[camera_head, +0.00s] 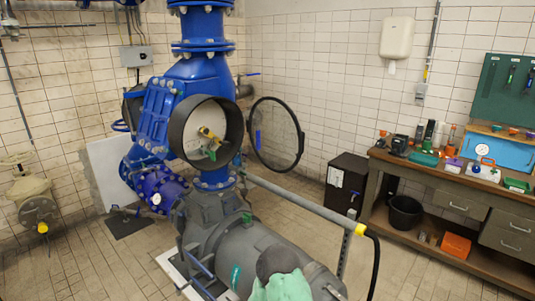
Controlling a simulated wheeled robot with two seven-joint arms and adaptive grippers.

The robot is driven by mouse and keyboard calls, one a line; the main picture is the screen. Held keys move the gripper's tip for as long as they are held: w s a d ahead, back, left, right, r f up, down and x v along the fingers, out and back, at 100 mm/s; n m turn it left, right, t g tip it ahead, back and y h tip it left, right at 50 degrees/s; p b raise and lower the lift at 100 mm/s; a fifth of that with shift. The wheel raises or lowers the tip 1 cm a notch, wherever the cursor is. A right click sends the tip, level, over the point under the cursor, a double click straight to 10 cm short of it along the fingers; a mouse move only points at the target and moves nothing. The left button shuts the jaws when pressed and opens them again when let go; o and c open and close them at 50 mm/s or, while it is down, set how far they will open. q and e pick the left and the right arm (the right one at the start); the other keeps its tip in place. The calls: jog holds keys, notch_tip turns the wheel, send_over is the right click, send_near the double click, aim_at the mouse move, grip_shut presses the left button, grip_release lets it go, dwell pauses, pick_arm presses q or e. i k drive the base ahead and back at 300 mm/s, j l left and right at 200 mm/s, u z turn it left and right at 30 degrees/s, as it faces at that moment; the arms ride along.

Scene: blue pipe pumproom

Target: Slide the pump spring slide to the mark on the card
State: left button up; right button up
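I cannot make out the pump spring slide or a marked card for certain. The blue pump (165,105) stands left of the middle, with a round dark-rimmed housing (176,128) on its front. Inside the housing are a small yellow part (207,132) and a green part (211,154), too small to tell what they are. A round clear cover with a black rim (303,140) stands swung open to the right of the housing. Neither of my grippers shows in the head view.
A grey pump body (235,246) fills the front middle, with a green cloth (281,288) on it. A grey pipe rail (300,199) with a yellow end runs rightward. A workbench (430,173) with tools stands right, a black bucket (404,213) under it. Floor between is clear.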

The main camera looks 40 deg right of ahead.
aim_at(203, 152)
jog(key=z, duration=0.8)
